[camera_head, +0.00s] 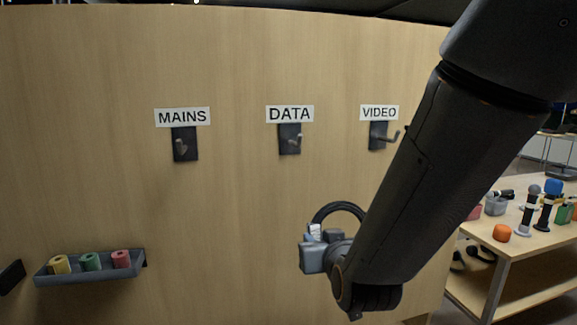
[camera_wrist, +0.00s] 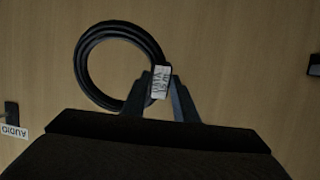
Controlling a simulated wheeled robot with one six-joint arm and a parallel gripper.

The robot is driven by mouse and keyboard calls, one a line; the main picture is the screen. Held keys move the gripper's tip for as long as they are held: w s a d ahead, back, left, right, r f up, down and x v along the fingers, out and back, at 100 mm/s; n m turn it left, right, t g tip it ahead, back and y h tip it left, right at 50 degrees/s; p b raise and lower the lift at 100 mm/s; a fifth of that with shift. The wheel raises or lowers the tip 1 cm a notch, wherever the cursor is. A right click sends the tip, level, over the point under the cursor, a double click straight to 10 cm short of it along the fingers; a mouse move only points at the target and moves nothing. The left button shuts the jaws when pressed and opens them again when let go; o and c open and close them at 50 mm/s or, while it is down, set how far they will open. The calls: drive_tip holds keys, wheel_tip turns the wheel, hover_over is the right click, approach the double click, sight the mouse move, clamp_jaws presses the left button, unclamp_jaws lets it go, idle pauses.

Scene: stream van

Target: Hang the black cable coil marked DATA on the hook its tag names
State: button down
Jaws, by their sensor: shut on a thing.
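The black cable coil (camera_head: 338,206) is in my gripper (camera_head: 317,238), in front of the wood panel, below and to the right of the DATA hook (camera_head: 290,140). In the wrist view the coil (camera_wrist: 82,62) is a round ring, and my gripper (camera_wrist: 160,92) is shut at its side by the white tag (camera_wrist: 160,82). The tag's print is upside down and too small to read surely. The MAINS hook (camera_head: 183,146) is at left and the VIDEO hook (camera_head: 380,136) at right. These three hooks are bare.
A grey tray (camera_head: 90,268) with several coloured rolls is fixed low on the panel (camera_head: 230,200) at left. An upside-down AUDIO label (camera_wrist: 14,131) shows in the wrist view. At right, a wooden table (camera_head: 490,240) holds microphones and an orange object. My arm covers the panel's right part.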

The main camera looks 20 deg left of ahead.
drive_tip(key=s+a+r+t+y+p, duration=0.1)
drive_tip(key=s+r, duration=0.2)
drive_tip(key=r, duration=0.3)
drive_tip(key=s+a+r+n+t+y+p, duration=0.1)
drive_tip(key=s+a+r, duration=0.15)
drive_tip(key=r, duration=0.45)
drive_tip(key=s+a+r+y+p, duration=0.1)
drive_tip(key=s+r, duration=0.3)
drive_tip(key=r, duration=0.2)
drive_tip(key=f+b+x, duration=0.2)
drive_tip(key=x, duration=1.4)
drive_tip(key=shift+w+d+f, duration=0.15)
drive_tip(key=shift+d+f, duration=0.05)
drive_tip(key=shift+f, duration=0.05)
drive_tip(key=c, duration=1.3)
unclamp_jaws()
drive_tip(key=shift+f, duration=0.1)
drive_tip(key=shift+c, duration=0.2)
drive_tip(key=shift+d, duration=0.1)
